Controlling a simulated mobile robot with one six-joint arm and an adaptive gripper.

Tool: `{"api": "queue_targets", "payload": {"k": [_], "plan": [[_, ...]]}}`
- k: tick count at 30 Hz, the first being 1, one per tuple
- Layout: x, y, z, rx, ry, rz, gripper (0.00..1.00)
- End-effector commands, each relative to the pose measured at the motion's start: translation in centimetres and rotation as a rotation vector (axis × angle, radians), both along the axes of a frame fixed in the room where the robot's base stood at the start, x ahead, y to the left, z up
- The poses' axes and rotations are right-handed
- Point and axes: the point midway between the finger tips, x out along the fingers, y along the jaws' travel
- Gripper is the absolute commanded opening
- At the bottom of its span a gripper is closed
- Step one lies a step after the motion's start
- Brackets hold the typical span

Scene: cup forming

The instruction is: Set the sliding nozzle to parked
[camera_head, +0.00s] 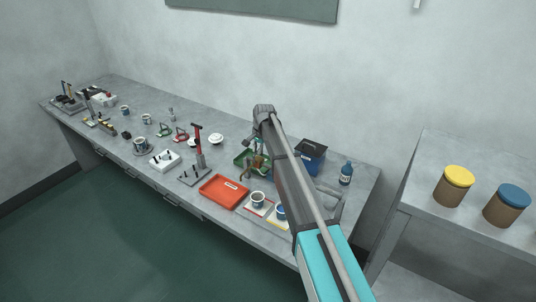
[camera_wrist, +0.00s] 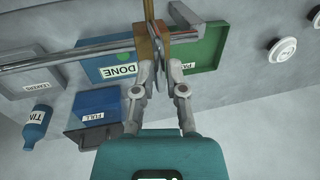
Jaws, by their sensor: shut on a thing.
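The sliding nozzle looks like a brown block (camera_wrist: 153,42) on a metal rail (camera_wrist: 70,55) in the wrist view. The block is in front of the border between the two panels. In the head view, my arm covers much of this station, and a green tray (camera_head: 240,159) shows beside it.
A blue bin (camera_head: 314,151), marked FULL in the wrist view (camera_wrist: 97,108), and a blue bottle (camera_head: 346,173) stand right of my arm. An orange tray (camera_head: 222,191) and a cup (camera_head: 258,199) are near the front edge. Tools and cups fill the bench leftward.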

Motion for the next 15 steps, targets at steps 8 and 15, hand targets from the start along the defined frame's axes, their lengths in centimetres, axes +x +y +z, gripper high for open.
{"api": "queue_targets", "payload": {"k": [8, 15], "plan": [[1.3, 2.2, -0.1, 0.003, 0.008, -0.001, 0.00], [1.4, 2.2, -0.1, 0.005, 0.008, -0.003, 0.00]]}}
